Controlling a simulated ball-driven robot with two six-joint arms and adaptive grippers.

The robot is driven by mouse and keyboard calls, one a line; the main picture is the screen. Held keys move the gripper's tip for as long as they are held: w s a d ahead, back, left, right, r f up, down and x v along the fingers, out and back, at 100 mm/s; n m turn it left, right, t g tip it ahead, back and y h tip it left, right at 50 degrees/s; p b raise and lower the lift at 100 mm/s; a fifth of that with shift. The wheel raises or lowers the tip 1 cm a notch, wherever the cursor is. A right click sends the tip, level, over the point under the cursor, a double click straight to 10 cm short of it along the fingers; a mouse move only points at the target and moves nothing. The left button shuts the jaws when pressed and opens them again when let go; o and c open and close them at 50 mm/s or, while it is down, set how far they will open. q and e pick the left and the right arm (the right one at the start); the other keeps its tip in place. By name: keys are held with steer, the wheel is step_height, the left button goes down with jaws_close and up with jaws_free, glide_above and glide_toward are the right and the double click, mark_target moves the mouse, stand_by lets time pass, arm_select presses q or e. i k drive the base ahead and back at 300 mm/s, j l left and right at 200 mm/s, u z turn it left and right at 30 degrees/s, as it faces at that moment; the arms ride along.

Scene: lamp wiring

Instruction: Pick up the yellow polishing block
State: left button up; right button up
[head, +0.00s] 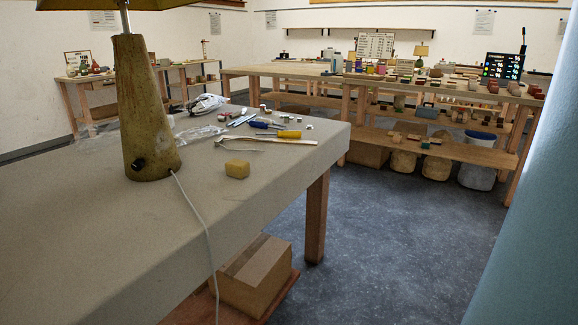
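The yellow polishing block (237,169) is a small yellow block lying on the grey-covered table (80,225), right of the lamp base and near the table's right edge. Nothing touches it. Neither of my grippers shows in the head view.
A tapered lamp (143,110) stands left of the block, its white cord (200,222) running over the table edge. Behind lie screwdrivers (275,130), small parts and a plastic bag (200,134). A cardboard box (254,275) sits on the lower shelf. Floor (370,250) to the right is clear.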

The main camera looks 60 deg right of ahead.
mark_target(237, 169)
steer(key=z, duration=1.5)
